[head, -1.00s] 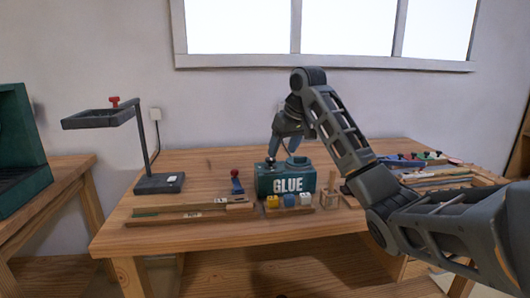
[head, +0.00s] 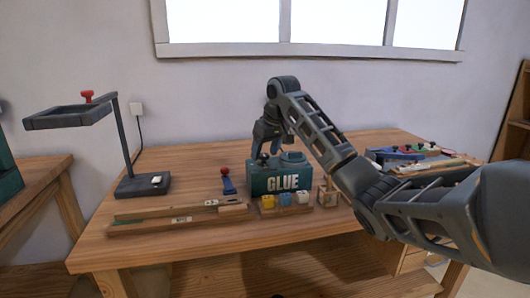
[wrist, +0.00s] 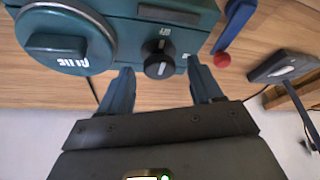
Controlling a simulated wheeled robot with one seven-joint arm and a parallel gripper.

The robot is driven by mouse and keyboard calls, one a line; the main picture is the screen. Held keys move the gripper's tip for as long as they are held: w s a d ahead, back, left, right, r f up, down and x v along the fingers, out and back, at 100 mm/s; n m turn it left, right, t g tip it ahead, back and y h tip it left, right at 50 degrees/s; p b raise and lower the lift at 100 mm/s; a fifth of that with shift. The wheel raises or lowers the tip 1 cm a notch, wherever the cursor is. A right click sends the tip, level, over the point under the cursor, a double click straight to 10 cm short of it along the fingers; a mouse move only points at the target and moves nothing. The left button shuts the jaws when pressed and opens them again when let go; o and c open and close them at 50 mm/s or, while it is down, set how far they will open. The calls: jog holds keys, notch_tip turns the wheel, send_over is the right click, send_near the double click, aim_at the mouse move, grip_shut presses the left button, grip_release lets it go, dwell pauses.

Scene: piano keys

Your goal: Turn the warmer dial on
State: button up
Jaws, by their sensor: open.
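The glue warmer is a teal box marked GLUE (head: 281,182) on the workbench, with a round lidded pot (wrist: 65,40) on top. The dial also shows on the box top in the head view (head: 263,160), partly hidden by my fingers. My gripper (wrist: 160,66) is open and empty. In the wrist view its two fingertips lie on either side of the dial, with a gap on each side. I cannot tell how far above the dial they are.
A lamp-like stand (head: 142,184) with a red knob stands at the left. Colored blocks (head: 285,200) and long wooden strips (head: 180,215) lie in front. More tools (head: 415,156) lie at the right.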

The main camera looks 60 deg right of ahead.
jog(key=shift+w+f, duration=0.1)
jog(key=shift+f, duration=0.15)
jog(key=c, duration=1)
jog(key=shift+r, duration=0.1)
jog(key=shift+c, duration=0.2)
